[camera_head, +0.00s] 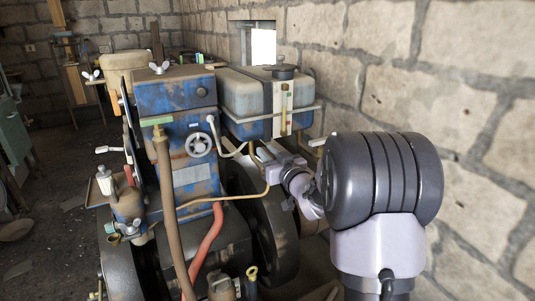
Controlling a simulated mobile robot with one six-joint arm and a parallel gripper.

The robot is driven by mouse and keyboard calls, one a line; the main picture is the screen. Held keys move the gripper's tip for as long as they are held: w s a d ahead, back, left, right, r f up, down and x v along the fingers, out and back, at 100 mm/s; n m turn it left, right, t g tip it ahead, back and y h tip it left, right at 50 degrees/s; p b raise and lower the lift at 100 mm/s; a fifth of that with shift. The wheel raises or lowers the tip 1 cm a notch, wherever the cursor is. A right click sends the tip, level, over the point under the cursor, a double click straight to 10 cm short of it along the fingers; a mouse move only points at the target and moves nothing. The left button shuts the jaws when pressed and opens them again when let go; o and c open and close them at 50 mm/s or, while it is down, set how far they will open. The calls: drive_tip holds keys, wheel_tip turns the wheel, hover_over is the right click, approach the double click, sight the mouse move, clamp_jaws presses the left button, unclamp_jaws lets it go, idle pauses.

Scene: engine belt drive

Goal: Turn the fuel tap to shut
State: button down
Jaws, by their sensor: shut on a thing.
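The fuel tank (246,92) is a pale, blue-grey box with a dark cap, beside the blue engine (186,120). A yellowish fuel pipe (238,198) runs from below the tank towards the engine. My gripper (262,151) reaches in from the right, just under the tank's lower edge, at the top of this pipe. Its jaws are shut on the fuel tap there. The tap itself is small and mostly hidden by the jaws, so its handle angle cannot be told.
A large dark wheel (273,226) stands below my gripper. A handwheel (199,145) and a red hose (206,248) are on the engine side. A stone wall (460,95) rises close on the right, behind my arm. Open floor shows at the far left.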

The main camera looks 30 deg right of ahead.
drive_tip(key=shift+a+h, duration=0.1)
drive_tip(key=shift+h, duration=0.3)
drive_tip(key=m+g+h, duration=0.1)
drive_tip(key=m+h, duration=0.3)
drive_tip(key=h, duration=0.1)
drive_tip(key=shift+a+h, duration=0.1)
drive_tip(key=shift+h, duration=0.3)
drive_tip(key=m+g+h, duration=0.1)
drive_tip(key=m+h, duration=0.1)
drive_tip(key=h, duration=0.1)
drive_tip(key=m+g+h, duration=0.2)
drive_tip(key=shift+m+g+h, duration=0.3)
drive_tip(key=shift+h, duration=0.1)
drive_tip(key=m+g+h+p, duration=0.1)
drive_tip(key=m+g+h, duration=0.1)
drive_tip(key=g, duration=0.1)
drive_tip(key=m+g+h+p, duration=0.1)
drive_tip(key=m+g+h, duration=0.1)
drive_tip(key=shift+r+m+g+p, duration=0.2)
drive_tip(key=shift+m+g+p, duration=0.1)
drive_tip(key=shift+g+p, duration=0.1)
drive_tip(key=shift+f+m+g+h+p, duration=0.1)
drive_tip(key=shift+m+g+h+p, duration=0.4)
drive_tip(key=shift+m+g+p, duration=0.8)
drive_tip(key=shift+m+g+h+p, duration=0.25)
drive_tip(key=shift+m+g+h, duration=0.45)
drive_tip(key=shift+g, duration=1.3)
drive_tip(key=shift+m+g, duration=0.3)
drive_tip(key=shift+m, duration=0.1)
